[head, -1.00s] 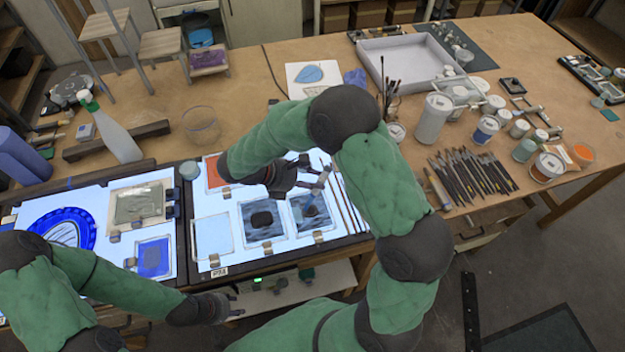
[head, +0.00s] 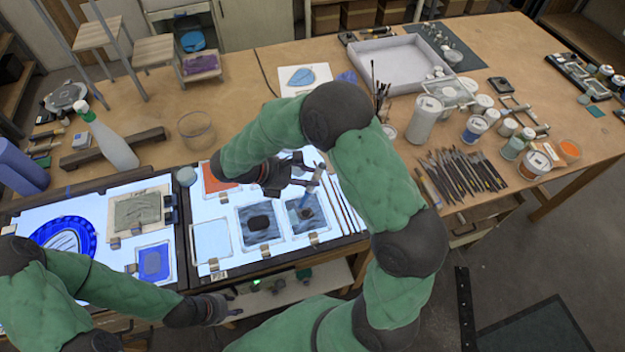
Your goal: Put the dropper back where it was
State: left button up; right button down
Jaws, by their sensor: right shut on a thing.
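My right gripper (head: 308,174) is shut on the dropper (head: 310,190), a thin grey-blue stick held tilted over the lit panel. Its lower end is over the right dark blue glass tile (head: 314,222), which has a dark spot; I cannot tell if it touches. My forearm and the jaws hide part of the panel behind. My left gripper (head: 234,305) is low in front of the panel's front edge, empty, with its fingers apart. I cannot make out an empty holder for the dropper.
Another dark tile (head: 277,232), a pale blue tile (head: 212,240) and an orange tile (head: 208,180) lie on the panel.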

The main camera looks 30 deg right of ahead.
notch_tip(320, 180, up, 11)
jog(key=p, duration=0.8)
jog(key=shift+f+p, duration=0.15)
jog(key=shift+p, duration=0.2)
jog(key=shift+f, duration=0.1)
